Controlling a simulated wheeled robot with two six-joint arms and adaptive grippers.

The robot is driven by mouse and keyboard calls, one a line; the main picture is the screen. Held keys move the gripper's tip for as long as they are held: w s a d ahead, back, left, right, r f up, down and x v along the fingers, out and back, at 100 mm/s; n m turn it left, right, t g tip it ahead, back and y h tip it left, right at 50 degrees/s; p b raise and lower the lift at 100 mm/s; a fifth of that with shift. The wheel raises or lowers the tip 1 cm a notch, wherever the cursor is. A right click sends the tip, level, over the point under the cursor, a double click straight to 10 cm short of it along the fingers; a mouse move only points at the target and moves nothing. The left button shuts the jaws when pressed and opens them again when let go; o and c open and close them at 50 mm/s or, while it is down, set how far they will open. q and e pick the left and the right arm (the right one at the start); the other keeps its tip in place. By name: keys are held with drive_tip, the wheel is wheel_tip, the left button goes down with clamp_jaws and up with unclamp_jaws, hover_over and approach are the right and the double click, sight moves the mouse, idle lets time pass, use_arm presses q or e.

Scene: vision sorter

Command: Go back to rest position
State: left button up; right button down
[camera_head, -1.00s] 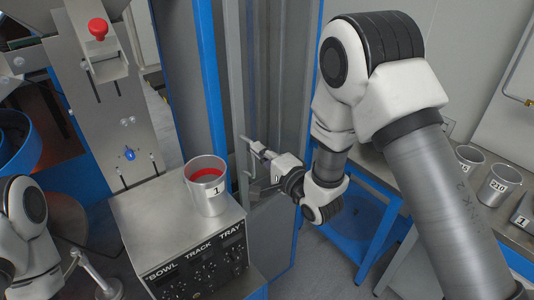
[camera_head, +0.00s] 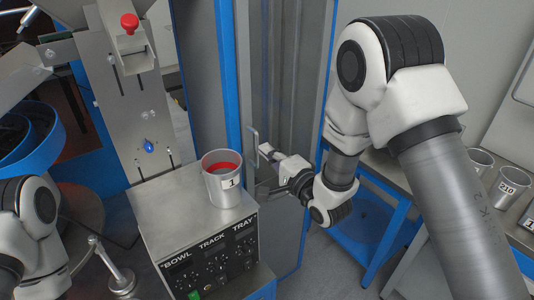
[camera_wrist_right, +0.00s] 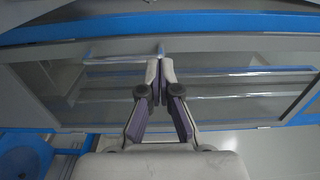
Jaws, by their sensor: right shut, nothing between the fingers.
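My right gripper (camera_head: 266,150) is shut and empty in the head view. It points at the tall grey cabinet door (camera_head: 283,90), just right of the upright door handle (camera_head: 252,140); a small gap seems to lie between them. In the right wrist view its fingertips (camera_wrist_right: 160,68) are together in front of the clear, blue-framed panel (camera_wrist_right: 225,85). My right arm is raised and bent, reaching in from the right. My left arm shows only in part at the left edge, and its gripper is out of view.
A metal cup marked 1 (camera_head: 224,187), red inside, stands on the control box (camera_head: 165,210). A machine with a red button (camera_head: 129,22) stands behind. Metal cups, one marked 210 (camera_head: 509,187), stand on the right bench (camera_head: 455,172). A blue-framed stand (camera_head: 368,232) is below my right arm.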

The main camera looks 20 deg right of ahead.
drive_tip(key=a+b+v, duration=0.1)
drive_tip(key=b+v, duration=0.2)
drive_tip(key=v, duration=0.6)
drive_tip(key=s+d+f+g+h, duration=0.15)
drive_tip(key=s+f+g, duration=0.3)
drive_tip(key=f, duration=0.85)
drive_tip(key=s+d+f+g+h, duration=0.1)
drive_tip(key=s+f+g+h, duration=0.3)
drive_tip(key=f, duration=0.9)
use_arm(q)
drive_tip(key=f, duration=0.3)
drive_tip(key=shift+w+f, duration=0.1)
drive_tip(key=shift+w, duration=0.2)
use_arm(e)
drive_tip(key=s+d+f+n+g, duration=0.2)
drive_tip(key=s+f+n+g, duration=0.2)
drive_tip(key=s+n, duration=0.3)
drive_tip(key=s+d+f+n+g, duration=0.2)
drive_tip(key=s+f+n+g, duration=0.2)
drive_tip(key=s, duration=0.8)
wheel_tip(320, 180, down, 3)
drive_tip(key=n, duration=0.2)
drive_tip(key=shift+n, duration=0.4)
